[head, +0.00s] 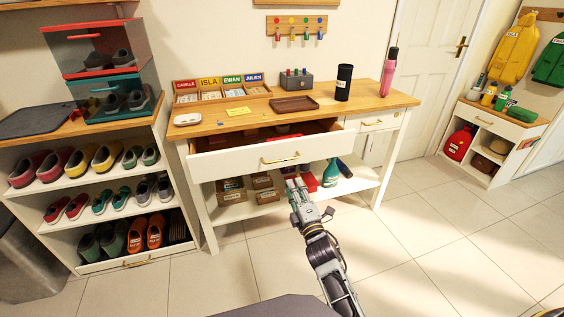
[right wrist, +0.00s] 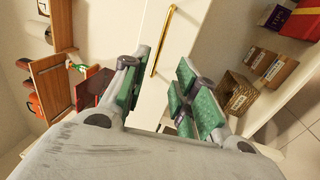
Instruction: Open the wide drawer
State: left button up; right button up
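The wide drawer (head: 240,163) of the white table with a wooden top stands pulled out, and its dark wooden inside shows in the head view. Its front has a brass bar handle (head: 281,159), which also shows in the right wrist view (right wrist: 161,40). My right gripper (head: 294,184) is below and in front of the drawer, a little under the handle. In the right wrist view its green-padded fingers (right wrist: 165,88) are apart with nothing between them, and the handle lies beyond them. My left gripper is not in the head view.
A narrow closed drawer (head: 372,123) is at the right. Cardboard boxes (head: 232,190) and a teal spray bottle (head: 331,172) stand on the lower shelf. A shoe rack (head: 75,188) is at the left. The tiled floor in front is clear.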

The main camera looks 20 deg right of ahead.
aim_at(283, 163)
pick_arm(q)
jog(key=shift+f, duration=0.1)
pick_arm(e)
jog(key=shift+w, duration=0.1)
jog(key=w+b, duration=0.1)
jog(key=w, duration=0.3)
jog(key=w+r+b, duration=0.1)
jog(key=w, duration=0.3)
jog(key=w+r+b, duration=0.1)
jog(key=w, duration=0.3)
jog(key=shift+w+a+r, duration=0.15)
jog(key=shift+a+r, duration=0.05)
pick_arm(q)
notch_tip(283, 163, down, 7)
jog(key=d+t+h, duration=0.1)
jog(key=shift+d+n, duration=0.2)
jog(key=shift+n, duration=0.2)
pick_arm(e)
jog(key=shift+w+r, duration=0.15)
jog(key=shift+w, duration=0.4)
grip_shut()
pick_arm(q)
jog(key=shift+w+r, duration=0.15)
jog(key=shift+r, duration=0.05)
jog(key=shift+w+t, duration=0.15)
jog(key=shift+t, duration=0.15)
